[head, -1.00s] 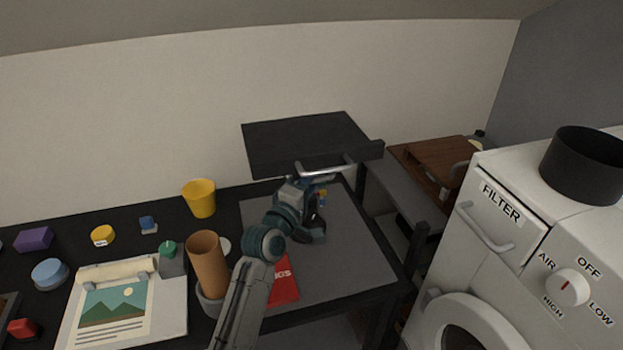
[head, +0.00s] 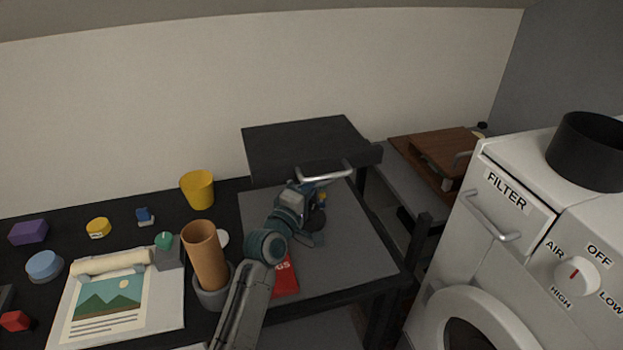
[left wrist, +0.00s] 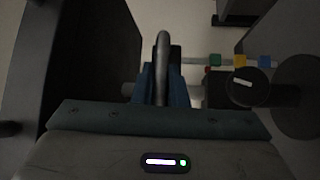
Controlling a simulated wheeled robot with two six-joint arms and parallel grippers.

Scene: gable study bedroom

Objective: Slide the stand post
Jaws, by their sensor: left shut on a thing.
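A dark raised box-like top (head: 300,138) stands over the desk at the back. A silver bar handle (head: 338,174) is on its front edge. My left gripper (head: 304,186) is at this handle. In the left wrist view, its blue fingers (left wrist: 161,88) are shut on the grey handle bar (left wrist: 162,55), which passes between them. The dark body of the top (left wrist: 95,60) fills the left of that view. A stand post is not clearly distinguishable; my arm and the top may hide it. My right gripper is not in view.
A grey mat (head: 352,245) lies below the top, with a red item (head: 286,280) partly behind my arm. A brown cylinder (head: 205,252) in a grey cup and a yellow cup (head: 198,188) stand left. A white machine (head: 500,250) stands right.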

